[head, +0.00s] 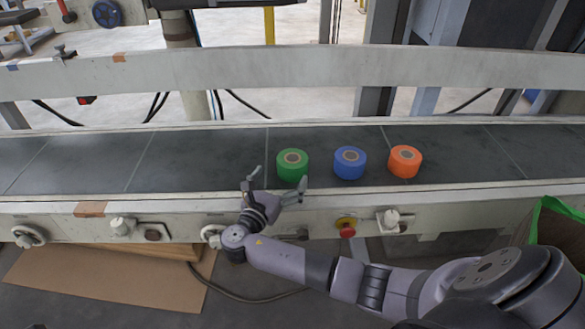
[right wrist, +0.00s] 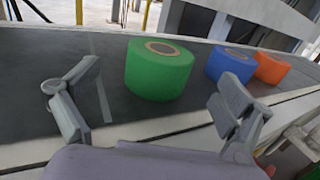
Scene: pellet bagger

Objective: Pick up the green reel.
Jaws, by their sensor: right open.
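The green reel (head: 292,166) stands upright on the dark conveyor belt, leftmost of three reels in the head view. It has a round core on top. My right gripper (head: 277,178) is open and empty at the belt's near edge, in front of the green reel. In the right wrist view the green reel (right wrist: 158,72) lies ahead, between the directions of the two spread fingers (right wrist: 158,96), and no finger appears to touch it. My left gripper is in neither view.
A blue reel (head: 350,163) and an orange reel (head: 405,161) stand to the right on the belt (head: 190,158). A pale rail (head: 250,67) runs behind the belt. A red knob (head: 347,228) is on the near frame. The belt left of the green reel is clear.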

